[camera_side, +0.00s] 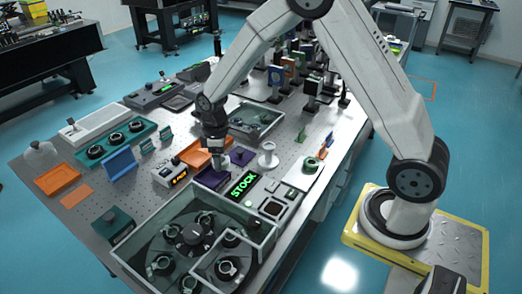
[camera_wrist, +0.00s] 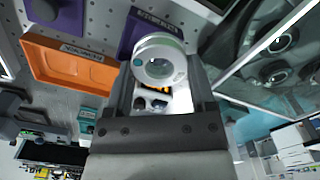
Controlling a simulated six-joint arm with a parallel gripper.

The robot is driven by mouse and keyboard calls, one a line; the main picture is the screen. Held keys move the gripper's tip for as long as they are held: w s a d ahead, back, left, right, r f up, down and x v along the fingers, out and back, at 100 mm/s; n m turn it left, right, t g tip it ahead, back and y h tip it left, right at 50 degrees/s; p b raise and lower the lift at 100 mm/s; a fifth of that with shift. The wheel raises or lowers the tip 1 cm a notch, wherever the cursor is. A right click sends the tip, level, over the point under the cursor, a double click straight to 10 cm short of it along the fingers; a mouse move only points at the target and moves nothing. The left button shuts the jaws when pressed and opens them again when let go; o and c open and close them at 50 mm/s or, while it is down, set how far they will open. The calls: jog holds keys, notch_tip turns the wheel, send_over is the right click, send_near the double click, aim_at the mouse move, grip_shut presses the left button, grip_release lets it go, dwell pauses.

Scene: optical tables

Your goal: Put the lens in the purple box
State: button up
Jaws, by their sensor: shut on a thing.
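My gripper (camera_wrist: 160,85) is shut on the lens (camera_wrist: 158,60), a round clear disc in a pale mount, held between the fingers in the wrist view. In the side view my gripper (camera_side: 220,158) hangs low among the trays, between two purple trays. One purple tray (camera_side: 211,179) lies just in front of it and the other (camera_side: 242,156) just right of it. In the wrist view one purple tray (camera_wrist: 62,14) is at the top left and another (camera_wrist: 143,25) is partly hidden behind the lens. I cannot tell the lens's height above them.
An orange tray (camera_wrist: 66,65) lies beside the purple ones. A glass-walled case (camera_side: 140,268) with several round mounts stands in front, and a green STOCK sign (camera_side: 243,185) is near it. A white round stand (camera_side: 268,156) stands to the right. Upright optics crowd the back.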

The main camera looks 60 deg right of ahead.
send_over(212, 180)
jog(key=shift+s+a+f, duration=0.1)
jog(key=shift+s+f, duration=0.05)
jog(key=shift+f, duration=1.05)
jog(key=shift+s+f, duration=0.1)
jog(key=shift+f, duration=1.1)
jog(key=shift+f, duration=0.1)
jog(key=shift+w+f, duration=0.25)
jog(key=shift+f, duration=1.5)
jog(key=shift+f, duration=0.1)
jog(key=o, duration=1.1)
notch_tip(212, 180, up, 12)
jog(key=shift+r, duration=0.1)
